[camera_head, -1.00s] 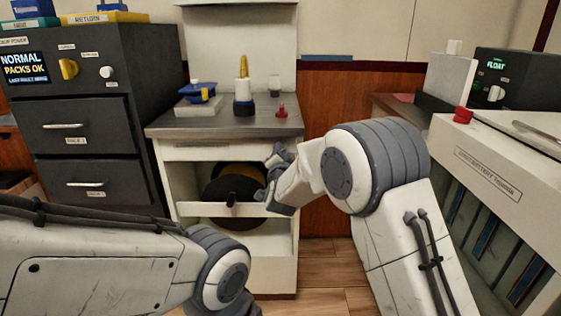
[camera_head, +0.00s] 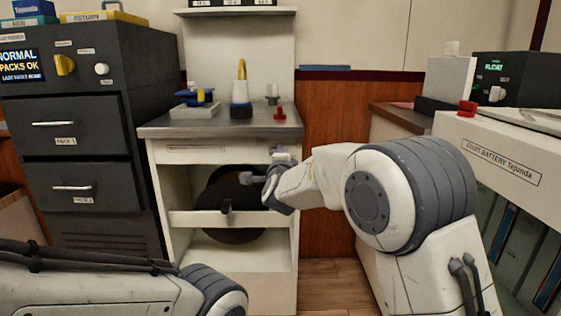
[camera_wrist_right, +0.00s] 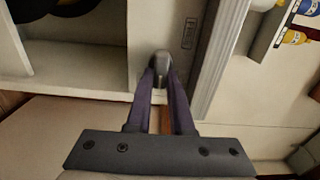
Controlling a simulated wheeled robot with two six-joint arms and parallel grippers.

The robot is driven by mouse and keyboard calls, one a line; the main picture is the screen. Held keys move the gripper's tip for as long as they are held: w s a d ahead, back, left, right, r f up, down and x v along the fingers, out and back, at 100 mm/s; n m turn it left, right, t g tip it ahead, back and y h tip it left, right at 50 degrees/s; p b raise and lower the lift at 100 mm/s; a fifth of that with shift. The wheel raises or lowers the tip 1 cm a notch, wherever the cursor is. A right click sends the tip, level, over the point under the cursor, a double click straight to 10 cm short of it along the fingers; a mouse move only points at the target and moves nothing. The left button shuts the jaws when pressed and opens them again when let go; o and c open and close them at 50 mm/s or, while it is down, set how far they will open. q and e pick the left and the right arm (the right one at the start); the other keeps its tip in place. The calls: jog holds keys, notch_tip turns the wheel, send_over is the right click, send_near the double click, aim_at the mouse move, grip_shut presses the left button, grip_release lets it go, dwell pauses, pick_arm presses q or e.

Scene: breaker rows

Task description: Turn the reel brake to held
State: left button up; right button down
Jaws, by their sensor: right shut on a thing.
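The reel cabinet stands in the middle of the head view, with a dark reel (camera_head: 215,190) in its open bay. My right gripper (camera_head: 268,186) is at the right front post of this bay. In the right wrist view my gripper (camera_wrist_right: 161,85) is shut on a small dark grey rounded handle, which I take for the reel brake (camera_wrist_right: 160,62). A small label plate (camera_wrist_right: 188,34) is on the white panel beside it. The brake's setting cannot be read. In the head view a grey stub juts left from the gripper. My left gripper is out of view.
A white crossbar (camera_head: 190,219) with a dark peg (camera_head: 227,207) spans the bay. The worktop (camera_head: 215,127) above holds a red knob (camera_head: 280,113) and small parts. A black drawer cabinet (camera_head: 70,140) stands left, a white battery unit (camera_head: 520,150) right.

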dwell(0.3)
jog(key=c, duration=0.8)
grip_release()
jog(key=shift+d, duration=0.1)
jog(key=shift+f, duration=0.1)
jog(key=s+p, duration=0.1)
jog(key=s, duration=0.9)
jog(key=shift+s+p, duration=0.25)
jog(key=shift+p, duration=0.05)
